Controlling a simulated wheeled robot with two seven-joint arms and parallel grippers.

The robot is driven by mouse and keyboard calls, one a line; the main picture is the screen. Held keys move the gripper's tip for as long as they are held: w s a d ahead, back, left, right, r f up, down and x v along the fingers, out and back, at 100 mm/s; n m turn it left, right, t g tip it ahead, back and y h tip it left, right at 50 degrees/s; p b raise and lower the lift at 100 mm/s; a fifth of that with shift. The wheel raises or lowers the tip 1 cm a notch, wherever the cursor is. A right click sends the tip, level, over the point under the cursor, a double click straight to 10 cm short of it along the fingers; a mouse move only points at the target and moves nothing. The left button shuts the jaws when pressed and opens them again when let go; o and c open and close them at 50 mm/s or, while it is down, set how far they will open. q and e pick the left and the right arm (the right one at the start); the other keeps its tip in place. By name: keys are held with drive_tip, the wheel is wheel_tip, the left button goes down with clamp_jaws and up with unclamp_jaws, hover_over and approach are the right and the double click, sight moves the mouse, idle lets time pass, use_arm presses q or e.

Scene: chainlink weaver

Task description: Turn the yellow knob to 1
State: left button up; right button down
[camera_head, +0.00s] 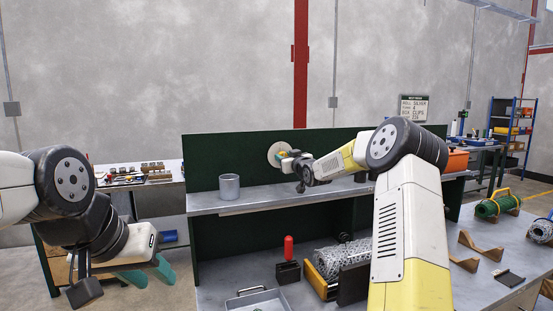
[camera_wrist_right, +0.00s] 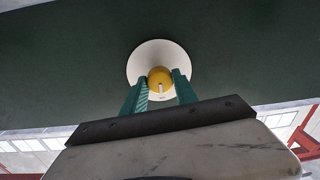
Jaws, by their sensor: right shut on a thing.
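The yellow knob (camera_wrist_right: 160,77) sits at the centre of a round white dial (camera_wrist_right: 141,57) on the dark green back panel. A pale pointer mark on the knob points down in the right wrist view. No dial numbers are legible. My right gripper (camera_wrist_right: 161,84) is shut on the knob, one green finger on each side. In the head view the right gripper (camera_head: 290,158) reaches the dial (camera_head: 275,150) and hides most of the knob.
A grey metal cup (camera_head: 229,187) stands on the shelf (camera_head: 265,199), left of the dial. Below are a red-handled tool (camera_head: 289,249), a wire-mesh roll (camera_head: 342,256) and a grey tray (camera_head: 258,303). A sign (camera_head: 413,108) shows behind the panel.

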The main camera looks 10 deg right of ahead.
drive_tip(key=shift+m, duration=0.3)
drive_tip(key=m, duration=1.3)
drive_tip(key=shift+f, duration=0.1)
drive_tip(key=shift+m, duration=0.3)
drive_tip(key=c, duration=1)
unclamp_jaws()
drive_tip(key=shift+o, duration=0.2)
